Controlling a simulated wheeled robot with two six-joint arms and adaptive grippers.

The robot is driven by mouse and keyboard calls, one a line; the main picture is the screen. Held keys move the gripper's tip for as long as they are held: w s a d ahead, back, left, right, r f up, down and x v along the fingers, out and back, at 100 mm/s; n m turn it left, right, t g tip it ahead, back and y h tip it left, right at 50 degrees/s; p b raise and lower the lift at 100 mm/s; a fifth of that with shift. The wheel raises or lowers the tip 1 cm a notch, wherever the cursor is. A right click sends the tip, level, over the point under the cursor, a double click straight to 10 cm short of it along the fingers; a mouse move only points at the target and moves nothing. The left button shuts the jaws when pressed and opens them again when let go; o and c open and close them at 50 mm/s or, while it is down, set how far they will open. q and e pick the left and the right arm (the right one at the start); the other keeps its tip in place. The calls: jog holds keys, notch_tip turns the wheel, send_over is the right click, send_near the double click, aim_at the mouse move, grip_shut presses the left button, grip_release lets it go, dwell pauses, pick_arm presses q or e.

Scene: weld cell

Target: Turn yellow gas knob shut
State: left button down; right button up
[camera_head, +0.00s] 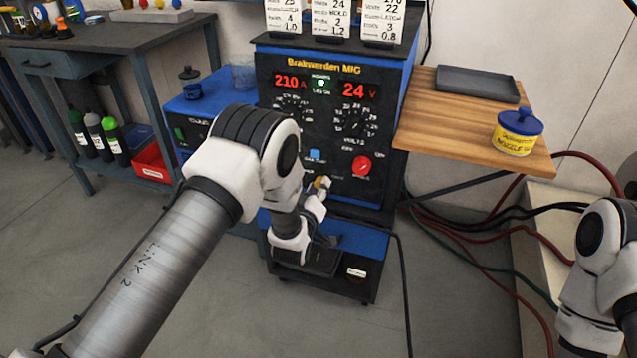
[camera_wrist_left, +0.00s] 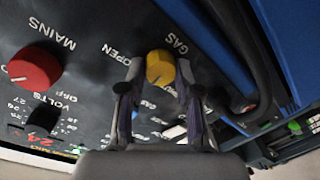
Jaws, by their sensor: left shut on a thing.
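The yellow gas knob (camera_wrist_left: 160,67) sits on the dark front panel of the blue welding machine, beside the printed words GAS and OPEN. My left gripper (camera_wrist_left: 158,80) is at the knob, with one finger on each side, shut on it. In the head view my left gripper (camera_head: 318,190) reaches the lower front of the machine (camera_head: 335,110), and only a small bit of yellow shows between the fingers. My arm hides part of the panel there. My right arm shows at the right edge of the head view, but its gripper is out of view.
A red mains knob (camera_head: 361,166) is close by on the panel; it also shows in the left wrist view (camera_wrist_left: 34,69). A wooden side shelf (camera_head: 450,120) holds a grey tray (camera_head: 478,84) and a yellow-and-blue pot (camera_head: 517,132). Hoses (camera_head: 500,235) lie at the right.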

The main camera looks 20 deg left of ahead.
pick_arm(q)
jog(key=n+p, duration=0.2)
jog(key=n, duration=0.2)
jog(key=shift+r, duration=0.15)
jog(key=shift+a+n+h+p, duration=0.1)
jog(key=shift+n+h+p, duration=0.45)
jog(key=shift+n, duration=1.15)
jog(key=c, duration=0.8)
grip_release()
jog(key=shift+s+f, duration=0.1)
jog(key=shift+f, duration=0.1)
jog(key=s, duration=0.7)
jog(key=s+r, duration=0.1)
jog(key=s, duration=0.3)
jog(key=shift+s+a, duration=0.2)
jog(key=shift+s, duration=0.15)
